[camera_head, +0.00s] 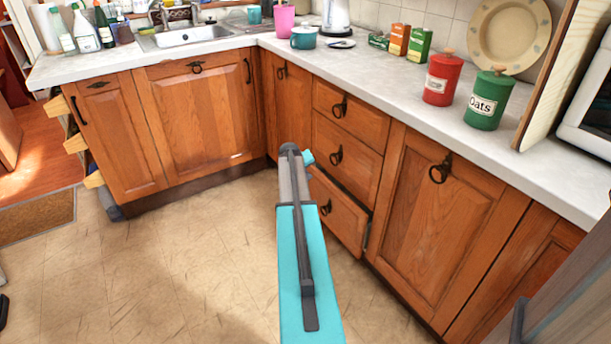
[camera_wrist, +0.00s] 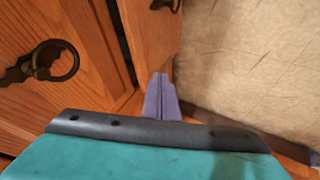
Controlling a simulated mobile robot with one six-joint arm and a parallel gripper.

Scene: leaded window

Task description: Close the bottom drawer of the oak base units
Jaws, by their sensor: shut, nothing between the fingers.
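The bottom drawer (camera_head: 345,223) of the oak base units stands a little way out from its unit in the head view, with a dark gap along its top and right edge. Its black ring handle (camera_head: 326,208) shows beside my teal and grey arm, which hides the drawer's left part. In the wrist view, the drawer front (camera_wrist: 149,40) runs away from the camera at upper middle. My gripper (camera_wrist: 160,80) is shut and empty, with its fingertips at the near end of that front; I cannot tell whether they touch. The head view does not show the fingertips clearly.
The middle drawer (camera_head: 350,160) and top drawer (camera_head: 355,115) above are shut. An oak cupboard door (camera_head: 435,210) is close on the right. Drawers (camera_head: 93,180) stick out at the far left end. The tiled floor (camera_head: 170,260) on the left is clear.

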